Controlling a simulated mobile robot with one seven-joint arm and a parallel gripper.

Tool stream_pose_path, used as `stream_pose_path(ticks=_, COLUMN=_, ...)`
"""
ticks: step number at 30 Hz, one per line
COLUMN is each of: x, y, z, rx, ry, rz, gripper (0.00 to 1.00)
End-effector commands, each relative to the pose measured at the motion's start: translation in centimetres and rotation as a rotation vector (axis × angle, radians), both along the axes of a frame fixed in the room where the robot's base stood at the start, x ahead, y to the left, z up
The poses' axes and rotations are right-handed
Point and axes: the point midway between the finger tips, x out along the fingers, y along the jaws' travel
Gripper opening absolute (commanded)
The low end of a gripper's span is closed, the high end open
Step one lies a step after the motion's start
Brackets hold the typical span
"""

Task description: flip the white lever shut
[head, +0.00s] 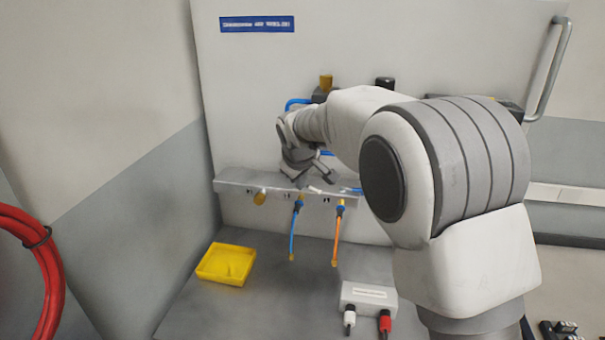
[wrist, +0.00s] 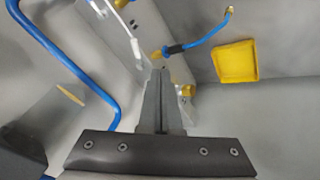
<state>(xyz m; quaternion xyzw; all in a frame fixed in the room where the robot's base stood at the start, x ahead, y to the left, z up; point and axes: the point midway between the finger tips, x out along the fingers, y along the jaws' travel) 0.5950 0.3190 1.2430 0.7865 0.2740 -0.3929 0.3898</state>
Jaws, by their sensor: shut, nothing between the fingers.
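A grey manifold bar (head: 235,186) runs along the white back panel, with small fittings on it. A small white lever (head: 315,190) shows at the bar's top edge, just below my gripper (head: 323,174). My gripper's fingers are together and empty, pointing at the bar. I cannot tell whether they touch a lever, nor the lever's exact angle.
A blue hose (head: 292,235) and an orange hose (head: 336,238) hang from the bar. A yellow tray (head: 227,264) and a white box (head: 369,295) with plugs sit on the grey bench. Another blue tube (wrist: 75,65) curves left of my fingers.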

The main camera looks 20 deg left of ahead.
Motion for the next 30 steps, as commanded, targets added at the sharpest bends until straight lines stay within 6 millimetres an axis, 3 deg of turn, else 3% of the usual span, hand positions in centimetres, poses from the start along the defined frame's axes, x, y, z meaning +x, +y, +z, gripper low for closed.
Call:
stream_pose_path(ticks=9, x=3.3, y=0.5, z=-4.7, rx=-0.001, ry=0.002, rz=-0.003, gripper=0.0)
stream_pose_path(ticks=18, x=6.3, y=-1.0, z=-5.1, rx=0.002, ry=0.0, rz=-0.002, gripper=0.0)
stream_pose_path(ticks=30, x=6.5, y=-1.1, z=-5.3, rx=0.002, ry=0.0, rz=-0.002, gripper=0.0)
